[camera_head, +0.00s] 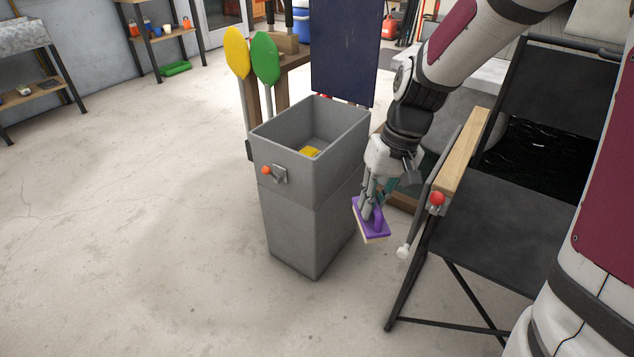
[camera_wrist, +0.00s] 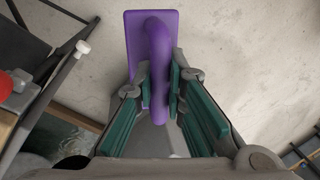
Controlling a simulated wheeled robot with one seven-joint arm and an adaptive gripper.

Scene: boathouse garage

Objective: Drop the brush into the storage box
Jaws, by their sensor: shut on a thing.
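The brush is purple with a raised handle and a pale underside. In the head view the brush (camera_head: 374,226) hangs in my gripper (camera_head: 369,196), to the right of the storage box and below its rim. In the wrist view my gripper (camera_wrist: 161,90) has its green-padded fingers shut on the handle of the brush (camera_wrist: 133,38). The storage box (camera_head: 280,150) is a tall grey open-topped bin standing on the floor. Its lid (camera_head: 345,45) is dark blue and stands upright at the back. Something yellow (camera_head: 310,152) lies inside the box.
A black folding chair (camera_head: 500,200) with a wooden armrest (camera_head: 462,150) and a red ball on its front stands close to the right of my gripper. Yellow (camera_head: 237,52) and green paddles (camera_head: 265,58) stand behind the box. The floor to the left and in front is clear.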

